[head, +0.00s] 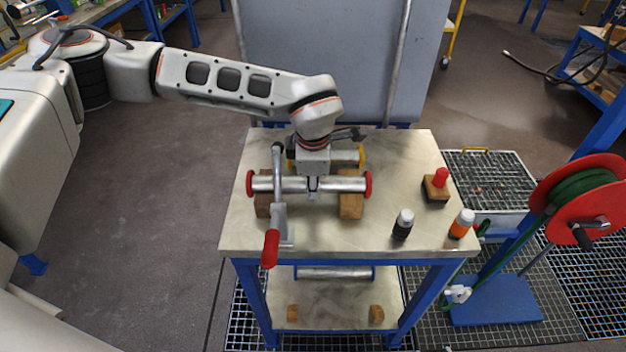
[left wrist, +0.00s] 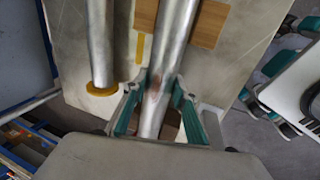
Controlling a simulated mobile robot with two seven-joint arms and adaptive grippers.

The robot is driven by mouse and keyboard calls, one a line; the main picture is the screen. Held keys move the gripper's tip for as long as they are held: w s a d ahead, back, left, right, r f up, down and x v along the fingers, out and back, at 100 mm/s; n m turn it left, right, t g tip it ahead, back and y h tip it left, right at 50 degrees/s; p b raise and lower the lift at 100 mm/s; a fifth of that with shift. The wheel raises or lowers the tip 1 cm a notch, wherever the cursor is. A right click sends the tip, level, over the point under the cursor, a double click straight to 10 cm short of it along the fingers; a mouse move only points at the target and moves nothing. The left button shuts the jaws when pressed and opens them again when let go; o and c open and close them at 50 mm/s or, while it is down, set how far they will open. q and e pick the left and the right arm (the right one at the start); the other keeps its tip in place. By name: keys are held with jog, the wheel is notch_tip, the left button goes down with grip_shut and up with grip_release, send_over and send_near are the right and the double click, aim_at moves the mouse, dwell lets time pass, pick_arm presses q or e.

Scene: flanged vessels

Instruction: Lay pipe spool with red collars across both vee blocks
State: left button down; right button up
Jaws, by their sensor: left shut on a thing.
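The pipe spool with red collars (head: 340,185) is a silvery tube lying left to right over the table, one red collar at each end. The left wooden vee block (head: 263,208) and right wooden vee block (head: 351,208) are below it, partly covered by it. I cannot tell whether the spool touches them. My left gripper (head: 313,188) comes down from above and is shut on the spool near its middle. In the left wrist view, its teal fingers (left wrist: 158,95) are on both sides of the tube (left wrist: 172,48). My right gripper is not in view.
A yellow-collared spool (head: 347,158) lies just behind. Bottles (head: 403,224) (head: 461,223) and a block with a red plug (head: 436,188) stand right. A lower shelf (head: 335,312) holds a blue-collared spool.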

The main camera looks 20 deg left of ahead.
pick_arm(q)
jog(key=c, duration=1.5)
grip_release()
jog(key=v, duration=1.2)
jog(key=shift+s, duration=0.1)
